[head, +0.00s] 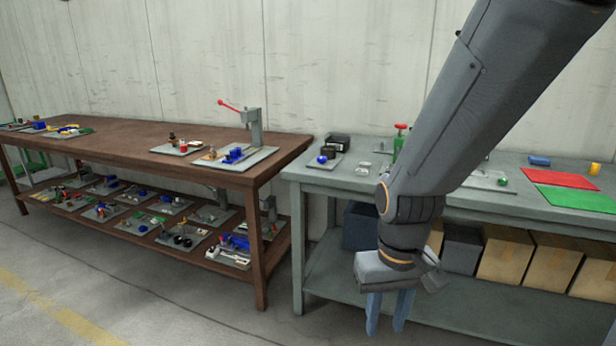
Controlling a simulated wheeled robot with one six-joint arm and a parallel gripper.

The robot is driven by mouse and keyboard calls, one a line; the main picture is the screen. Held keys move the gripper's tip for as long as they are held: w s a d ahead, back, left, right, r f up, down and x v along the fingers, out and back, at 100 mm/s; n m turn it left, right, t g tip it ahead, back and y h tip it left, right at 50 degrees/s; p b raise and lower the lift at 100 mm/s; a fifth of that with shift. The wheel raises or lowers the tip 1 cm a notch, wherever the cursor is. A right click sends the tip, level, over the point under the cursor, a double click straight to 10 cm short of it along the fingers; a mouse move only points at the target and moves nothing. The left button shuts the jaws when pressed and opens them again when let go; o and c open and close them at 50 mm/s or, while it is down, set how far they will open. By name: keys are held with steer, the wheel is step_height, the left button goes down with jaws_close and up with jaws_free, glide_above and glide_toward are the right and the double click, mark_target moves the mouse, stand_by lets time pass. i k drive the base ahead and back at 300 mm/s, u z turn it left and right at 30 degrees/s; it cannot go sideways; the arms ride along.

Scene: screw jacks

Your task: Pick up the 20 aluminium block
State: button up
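I cannot pick out the 20 aluminium block for certain; no marking is readable at this size. Small pale grey pieces (364,167) lie on the grey table (318,179), left of my arm, and could be metal blocks. My gripper (387,327) hangs pointing down in front of the grey table, below its top. Its two blue-grey fingers are apart with nothing visible between them. My arm hides part of the grey tabletop.
A brown bench (110,150) at left holds plates of parts and a red-handled press (256,125); its lower shelf is crowded. On the grey table are a red mat (560,179), a green mat (580,199) and a blue block (539,161). Boxes (505,252) fill the shelf below.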

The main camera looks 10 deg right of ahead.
mark_target(361, 172)
steer(key=u, duration=0.75)
steer(key=i, duration=1.15)
steer(key=z, duration=0.9)
steer(key=i, duration=0.8)
steer(key=z, duration=0.8)
